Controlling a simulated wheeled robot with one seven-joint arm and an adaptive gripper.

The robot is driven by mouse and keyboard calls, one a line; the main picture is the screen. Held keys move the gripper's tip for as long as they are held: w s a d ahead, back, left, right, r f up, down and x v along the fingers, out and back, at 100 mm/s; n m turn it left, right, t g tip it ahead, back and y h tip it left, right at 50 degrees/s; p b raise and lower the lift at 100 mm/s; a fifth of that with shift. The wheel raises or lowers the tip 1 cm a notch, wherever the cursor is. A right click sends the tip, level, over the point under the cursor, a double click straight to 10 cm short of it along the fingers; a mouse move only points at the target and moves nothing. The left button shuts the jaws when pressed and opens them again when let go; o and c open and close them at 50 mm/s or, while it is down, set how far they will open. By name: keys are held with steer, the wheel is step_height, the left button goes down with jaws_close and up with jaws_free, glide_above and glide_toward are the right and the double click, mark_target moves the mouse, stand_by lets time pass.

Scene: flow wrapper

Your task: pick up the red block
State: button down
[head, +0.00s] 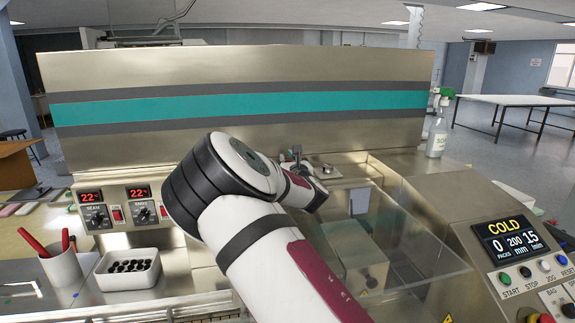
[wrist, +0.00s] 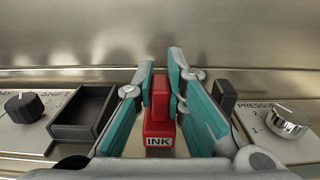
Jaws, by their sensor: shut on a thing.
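The red block (wrist: 159,128) carries a white INK label on its near face and has a narrower upper part. It stands in the middle of the wrist view, between the teal-padded fingers of my gripper (wrist: 162,82). The gripper is shut on the block's narrower upper part. The lower part shows below, between the pads; I cannot tell whether its base touches the panel. In the head view my arm hides the block and most of the gripper.
In the wrist view, an empty black tray (wrist: 81,113) and black knob (wrist: 24,107) are left, a silver pressure knob (wrist: 288,121) right. A steel wall rises behind. In the head view, a clear guard (head: 400,235) and spray bottle (head: 437,135) stand right of my arm.

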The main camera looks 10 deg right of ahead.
mark_target(288, 160)
steer(key=r, duration=0.1)
steer(key=s+r, duration=0.1)
steer(key=r, duration=0.1)
steer(key=s+r+p, duration=0.1)
steer(key=s, duration=1.4)
steer(key=shift+d+r, duration=0.15)
steer(key=shift+d, duration=0.2)
